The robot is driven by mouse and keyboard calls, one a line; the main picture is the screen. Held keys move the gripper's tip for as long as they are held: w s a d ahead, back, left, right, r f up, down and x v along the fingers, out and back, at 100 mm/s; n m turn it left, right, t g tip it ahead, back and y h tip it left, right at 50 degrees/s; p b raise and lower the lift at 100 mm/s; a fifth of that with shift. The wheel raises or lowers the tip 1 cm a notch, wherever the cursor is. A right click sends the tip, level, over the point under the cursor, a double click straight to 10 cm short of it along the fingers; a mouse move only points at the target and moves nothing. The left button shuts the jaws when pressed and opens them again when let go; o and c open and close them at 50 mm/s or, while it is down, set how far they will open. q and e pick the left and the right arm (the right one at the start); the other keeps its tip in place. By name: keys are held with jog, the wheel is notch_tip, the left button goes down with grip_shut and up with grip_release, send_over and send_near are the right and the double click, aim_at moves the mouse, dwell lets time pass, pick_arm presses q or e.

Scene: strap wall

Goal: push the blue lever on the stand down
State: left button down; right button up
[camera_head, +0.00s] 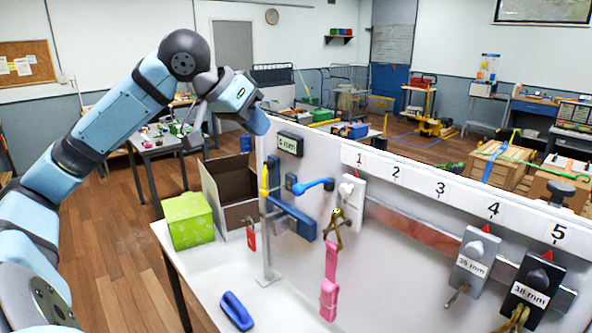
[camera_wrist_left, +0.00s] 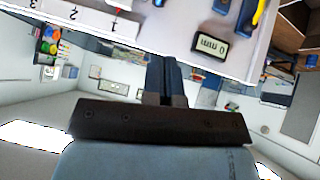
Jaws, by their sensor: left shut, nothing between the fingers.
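That view is upside down. The fingertips cannot be made out in the head view.
A yellow-handled tool (camera_head: 265,180), a red padlock (camera_head: 251,236) and a pink strap (camera_head: 329,280) are close around the lever. A green box (camera_head: 188,220) and an open cardboard box (camera_head: 228,190) stand at the left. A blue handle-like piece (camera_head: 236,311) lies on the white tabletop.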

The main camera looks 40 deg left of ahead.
pick_arm(q)
jog(key=shift+s, duration=0.15)
jog(key=s+f+p+x, duration=0.1)
jog(key=p+x, duration=0.4)
jog(key=x, duration=0.8)
jog(key=shift+s+f, duration=0.4)
jog(key=shift+s, duration=0.15)
jog(key=shift+d, duration=0.1)
jog(key=shift+f, duration=0.15)
